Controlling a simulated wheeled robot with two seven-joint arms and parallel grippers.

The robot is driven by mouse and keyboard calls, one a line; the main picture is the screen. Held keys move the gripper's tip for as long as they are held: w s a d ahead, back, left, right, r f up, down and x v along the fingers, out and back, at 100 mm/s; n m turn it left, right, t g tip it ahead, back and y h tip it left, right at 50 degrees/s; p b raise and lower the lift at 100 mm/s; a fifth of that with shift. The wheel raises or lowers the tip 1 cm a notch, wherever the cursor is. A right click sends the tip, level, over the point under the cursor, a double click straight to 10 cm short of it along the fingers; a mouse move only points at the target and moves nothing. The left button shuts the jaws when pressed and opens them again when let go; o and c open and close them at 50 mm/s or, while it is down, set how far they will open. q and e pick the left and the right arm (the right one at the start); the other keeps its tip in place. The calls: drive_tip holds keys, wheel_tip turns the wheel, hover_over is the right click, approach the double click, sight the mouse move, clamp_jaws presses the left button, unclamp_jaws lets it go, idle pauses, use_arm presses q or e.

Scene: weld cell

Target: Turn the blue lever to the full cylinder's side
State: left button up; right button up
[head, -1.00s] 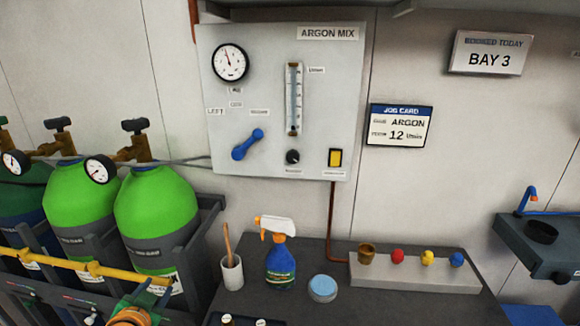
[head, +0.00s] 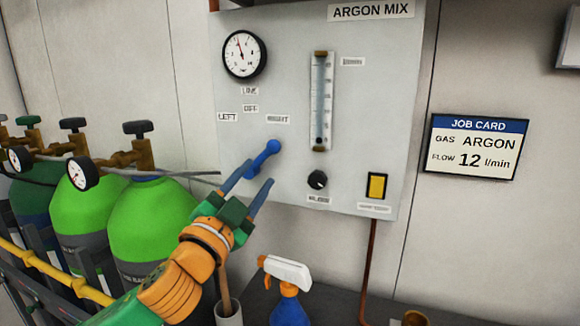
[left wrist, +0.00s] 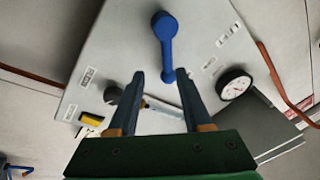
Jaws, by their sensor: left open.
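The blue lever (head: 265,154) is on the grey panel, slanting up to the right, below the LEFT (head: 228,117), OFF (head: 250,107) and RIGHT (head: 278,119) labels. My left gripper (head: 258,172) is open in front of the lever, which partly hides the lever's lower end in the head view. In the left wrist view the lever (left wrist: 166,45) runs from between the fingertips to beyond them; contact cannot be told. Green cylinders (head: 150,225) stand at left; small dial gauges (head: 83,174) sit by them, needles too small to read. My right gripper is out of view.
The panel also carries a round gauge (head: 244,54), a flow tube (head: 321,100), a black knob (head: 317,180) and a yellow switch (head: 377,186). A spray bottle (head: 288,290) and a white cup (head: 229,315) stand below the panel. A job card (head: 472,147) hangs at right.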

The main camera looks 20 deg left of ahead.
sight(264, 157)
use_arm(q)
drive_tip(key=w+r+p, duration=0.1)
drive_tip(key=w+a+r+p, duration=0.1)
drive_tip(key=w, duration=0.1)
drive_tip(key=shift+w+r+p, duration=0.2)
drive_tip(key=shift+r+p, duration=0.1)
drive_tip(key=shift+w+d+f, duration=0.15)
drive_tip(key=shift+w+f, duration=0.15)
drive_tip(key=shift+w, duration=0.15)
drive_tip(key=shift+s+r, duration=0.1)
drive_tip(key=shift+s, duration=0.1)
clamp_jaws()
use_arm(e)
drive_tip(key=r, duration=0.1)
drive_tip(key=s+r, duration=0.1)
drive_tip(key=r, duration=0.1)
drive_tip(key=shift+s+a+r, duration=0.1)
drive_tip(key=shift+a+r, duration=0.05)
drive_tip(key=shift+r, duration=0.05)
